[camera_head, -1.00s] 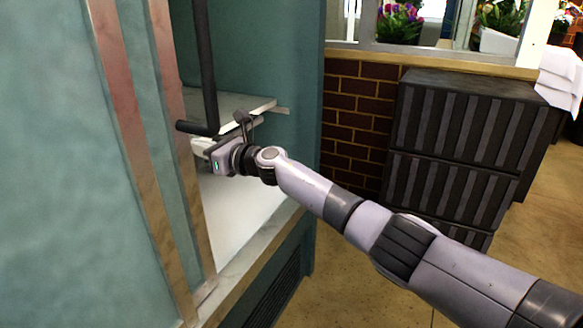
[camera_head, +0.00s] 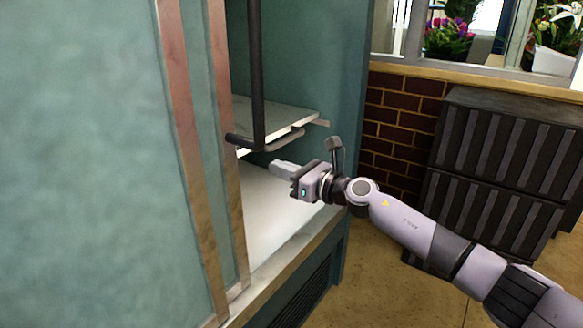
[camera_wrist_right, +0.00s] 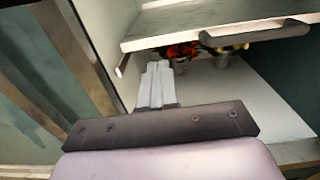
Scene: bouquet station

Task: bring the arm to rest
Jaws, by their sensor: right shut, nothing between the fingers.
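My right gripper (camera_head: 274,167) is at the open front of a green cabinet (camera_head: 345,100), below its upper shelf and above its white floor. Its light fingers are closed together and hold nothing. In the right wrist view the closed fingers (camera_wrist_right: 157,85) point into the cabinet. My right arm comes in from the lower right. My left gripper is not in view.
A dark vertical handle (camera_head: 256,75) stands close to the left of the gripper. The upper shelf (camera_head: 272,118) is just above it. Red flowers (camera_wrist_right: 180,52) stand in the cabinet. Dark ribbed crates (camera_head: 500,145) stand right, by a brick wall (camera_head: 400,108).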

